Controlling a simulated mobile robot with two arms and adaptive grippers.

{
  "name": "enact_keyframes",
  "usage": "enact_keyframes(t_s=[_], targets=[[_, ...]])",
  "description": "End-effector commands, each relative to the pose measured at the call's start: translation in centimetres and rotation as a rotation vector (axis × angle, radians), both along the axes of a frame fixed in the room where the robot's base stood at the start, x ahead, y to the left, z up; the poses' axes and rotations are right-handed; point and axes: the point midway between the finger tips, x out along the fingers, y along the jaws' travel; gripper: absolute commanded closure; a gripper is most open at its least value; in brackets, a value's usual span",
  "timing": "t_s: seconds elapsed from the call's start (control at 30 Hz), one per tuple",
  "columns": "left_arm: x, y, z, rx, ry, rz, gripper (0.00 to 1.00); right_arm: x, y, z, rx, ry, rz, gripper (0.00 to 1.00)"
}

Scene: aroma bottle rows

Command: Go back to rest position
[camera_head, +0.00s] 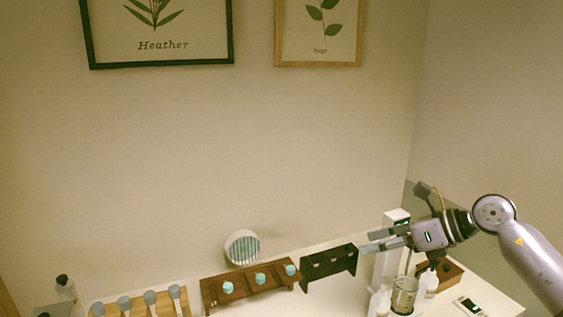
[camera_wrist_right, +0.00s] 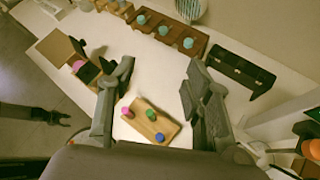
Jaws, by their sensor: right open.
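My right gripper (camera_head: 366,243) is raised over the right part of the white table in the head view, its fingers pointing left. In the right wrist view my right gripper (camera_wrist_right: 157,85) has its two dark fingers spread wide, with nothing held between them. Below and beyond the fingers, a small wooden board (camera_wrist_right: 165,126) with pink, green and blue caps lies on the table, apart from them. My left gripper does not show in the head view.
A brown rack (camera_head: 238,292) with teal-capped bottles, a black rack (camera_head: 329,266) and a round slatted object (camera_head: 242,247) stand along the wall. A glass beaker (camera_head: 404,294) and white bottle (camera_head: 429,284) are below my right gripper. A cardboard box (camera_wrist_right: 66,53) sits at the table's left edge.

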Motion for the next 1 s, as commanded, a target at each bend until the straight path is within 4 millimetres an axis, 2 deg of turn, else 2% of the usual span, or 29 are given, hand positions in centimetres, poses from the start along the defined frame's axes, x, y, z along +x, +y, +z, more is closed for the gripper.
enact_keyframes(t_s=[0.03, 0.1, 0.2, 0.23, 0.3, 0.37, 0.47, 0.53, 0.67, 0.77, 0.87, 0.9, 1.0], targets=[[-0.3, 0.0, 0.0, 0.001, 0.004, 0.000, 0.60, -0.6, 3.0, -0.2, 0.118, 0.001, 0.014, 0.54], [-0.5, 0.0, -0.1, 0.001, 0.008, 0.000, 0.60, -1.2, 6.4, 0.6, 0.309, 0.004, 0.005, 0.54], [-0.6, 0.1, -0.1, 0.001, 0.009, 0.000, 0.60, -2.1, 9.6, 2.4, 0.600, 0.036, -0.044, 0.54], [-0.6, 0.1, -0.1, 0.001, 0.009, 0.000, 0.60, -2.3, 10.1, 2.9, 0.685, 0.051, -0.067, 0.54], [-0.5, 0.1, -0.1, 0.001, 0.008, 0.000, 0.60, -2.6, 10.6, 4.0, 0.885, 0.097, -0.135, 0.54], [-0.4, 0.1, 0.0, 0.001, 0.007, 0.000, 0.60, -2.7, 10.3, 4.5, 1.051, 0.150, -0.211, 0.54], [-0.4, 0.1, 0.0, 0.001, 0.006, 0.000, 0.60, -2.5, 8.5, 4.2, 1.312, 0.254, -0.372, 0.54], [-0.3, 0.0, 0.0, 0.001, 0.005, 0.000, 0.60, -2.4, 6.6, 2.9, 1.480, 0.341, -0.509, 0.54], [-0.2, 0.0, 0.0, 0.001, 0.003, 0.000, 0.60, -2.9, 2.7, -1.8, 1.747, 0.521, -0.817, 0.54], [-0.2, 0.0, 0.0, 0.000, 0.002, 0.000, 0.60, -4.6, -0.2, -7.3, 1.903, 0.674, -1.096, 0.54], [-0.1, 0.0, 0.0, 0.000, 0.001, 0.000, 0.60, -7.8, -2.2, -13.6, 2.005, 0.834, -1.410, 0.54], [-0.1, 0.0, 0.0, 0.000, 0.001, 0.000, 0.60, -9.5, -2.7, -16.1, 2.027, 0.897, -1.538, 0.54], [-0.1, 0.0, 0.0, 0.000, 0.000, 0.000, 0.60, -14.4, -3.2, -21.5, 2.035, 1.040, -1.848, 0.54]])
